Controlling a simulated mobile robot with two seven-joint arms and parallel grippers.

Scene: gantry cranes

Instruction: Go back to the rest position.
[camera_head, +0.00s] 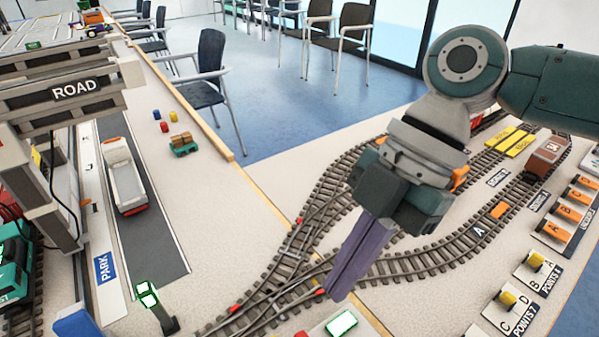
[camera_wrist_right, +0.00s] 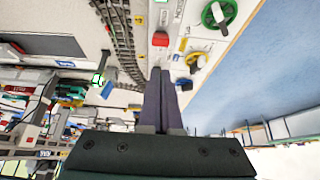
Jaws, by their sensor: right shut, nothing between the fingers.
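My right gripper (camera_head: 356,262) hangs over the toy train tracks in the middle of the head view. Its two long purple-grey fingers are together with nothing between them. In the right wrist view the fingers (camera_wrist_right: 160,95) also lie side by side and empty. My right arm comes in from the right. My left gripper is not in view.
The track (camera_head: 440,262) runs beneath the gripper. Knobs for points (camera_head: 507,298) and an orange-switch panel (camera_head: 570,215) are at right. The ROAD crane (camera_head: 70,90) and a flatbed truck (camera_head: 125,175) stand at left. Chairs (camera_head: 210,75) are beyond the table edge.

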